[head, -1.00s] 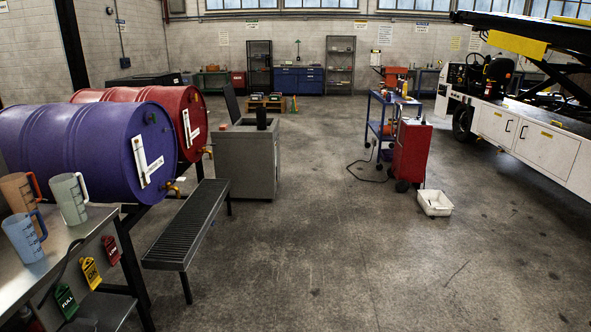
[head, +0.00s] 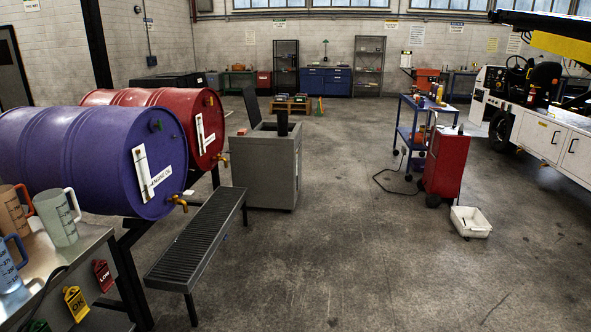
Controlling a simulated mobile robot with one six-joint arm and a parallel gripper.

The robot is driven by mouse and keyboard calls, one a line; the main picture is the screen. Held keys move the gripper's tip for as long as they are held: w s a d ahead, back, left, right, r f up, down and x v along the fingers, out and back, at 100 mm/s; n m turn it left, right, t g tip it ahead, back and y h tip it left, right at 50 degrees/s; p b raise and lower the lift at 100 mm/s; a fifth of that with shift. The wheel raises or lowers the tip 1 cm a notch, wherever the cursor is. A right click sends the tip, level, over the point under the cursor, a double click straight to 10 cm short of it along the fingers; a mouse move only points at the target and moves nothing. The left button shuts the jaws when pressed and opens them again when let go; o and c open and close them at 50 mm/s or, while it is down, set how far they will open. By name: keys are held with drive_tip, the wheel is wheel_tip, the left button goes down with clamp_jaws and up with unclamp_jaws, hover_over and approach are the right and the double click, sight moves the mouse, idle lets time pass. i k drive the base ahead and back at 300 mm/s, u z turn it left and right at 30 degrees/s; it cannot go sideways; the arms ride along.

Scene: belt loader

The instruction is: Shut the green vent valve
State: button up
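A small green fitting (head: 157,125), which looks like the vent valve, sits high on the end face of the purple drum (head: 80,152). It is too small to tell whether it is open or shut. The purple drum lies on its side at the left, with a white-backed sight gauge (head: 146,175) and a brass tap (head: 178,201) on its end. A red drum (head: 150,98) lies behind it, also with a small dark fitting (head: 208,101) high on its end. My gripper is not in view.
A slatted drip bench (head: 200,240) stands below the taps. A metal table (head: 60,262) with several measuring jugs is at the lower left. A grey cabinet (head: 262,170) stands beyond the bench. The middle floor (head: 340,240) is clear; a red cart (head: 446,165) and white bin (head: 470,222) are right.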

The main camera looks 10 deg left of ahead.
sight(160, 124)
drive_tip(key=u, duration=0.25)
drive_tip(key=i, duration=0.8)
drive_tip(key=u, duration=0.65)
drive_tip(key=i, duration=0.6)
drive_tip(key=u, duration=1.05)
drive_tip(key=i, duration=0.95)
drive_tip(key=u, duration=0.55)
